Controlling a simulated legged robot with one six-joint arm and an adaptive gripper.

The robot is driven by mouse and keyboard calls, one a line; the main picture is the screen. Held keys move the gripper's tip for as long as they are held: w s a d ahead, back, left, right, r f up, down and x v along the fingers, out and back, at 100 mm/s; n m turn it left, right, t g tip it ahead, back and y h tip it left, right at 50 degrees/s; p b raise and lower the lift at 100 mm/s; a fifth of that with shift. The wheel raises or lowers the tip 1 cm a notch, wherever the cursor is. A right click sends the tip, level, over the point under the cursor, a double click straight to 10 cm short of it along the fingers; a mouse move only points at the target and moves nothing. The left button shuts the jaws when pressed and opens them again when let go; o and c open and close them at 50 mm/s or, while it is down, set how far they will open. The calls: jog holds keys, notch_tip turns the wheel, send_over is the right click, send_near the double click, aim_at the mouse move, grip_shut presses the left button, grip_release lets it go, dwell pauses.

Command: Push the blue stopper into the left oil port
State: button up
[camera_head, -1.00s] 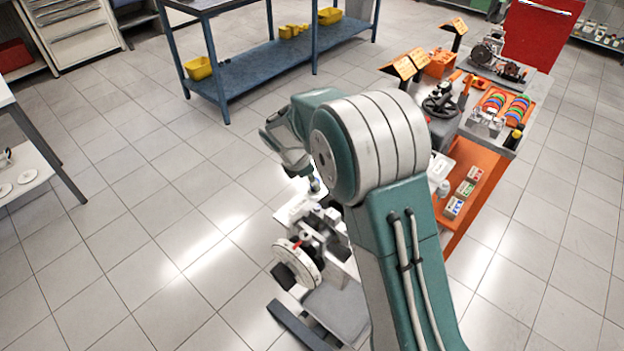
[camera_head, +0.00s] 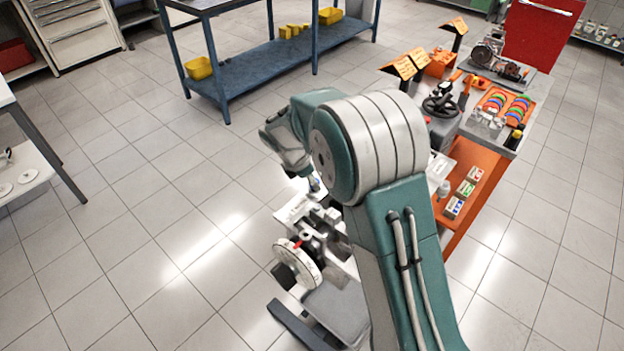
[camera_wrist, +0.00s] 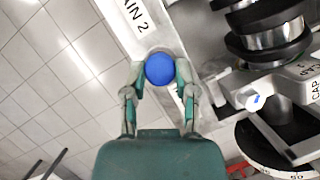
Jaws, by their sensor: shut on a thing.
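My gripper (camera_wrist: 159,78) is shut on the blue stopper (camera_wrist: 159,68), whose round blue face shows between the two fingertips in the wrist view. The stopper is over or against the pale engine block (camera_wrist: 118,12), beside the lettering "MAIN 2"; I cannot tell whether it touches. The left oil port cannot be made out and may be hidden under the stopper and fingers. In the head view, a bit of blue (camera_head: 314,184) shows at the tip of my arm, above the engine block (camera_head: 296,208); the fingers are too small there to read.
A marked wheel (camera_head: 297,264) is at the engine's front. An orange cart (camera_head: 476,170) holds parts to the right. Open floor lies left.

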jog(key=shift+f, duration=0.6)
jog(key=o, duration=0.5)
jog(key=shift+o, duration=0.2)
jog(key=shift+r, duration=1.5)
jog(key=o, duration=0.6)
jog(key=shift+c, duration=0.2)
jog(key=v, duration=1.2)
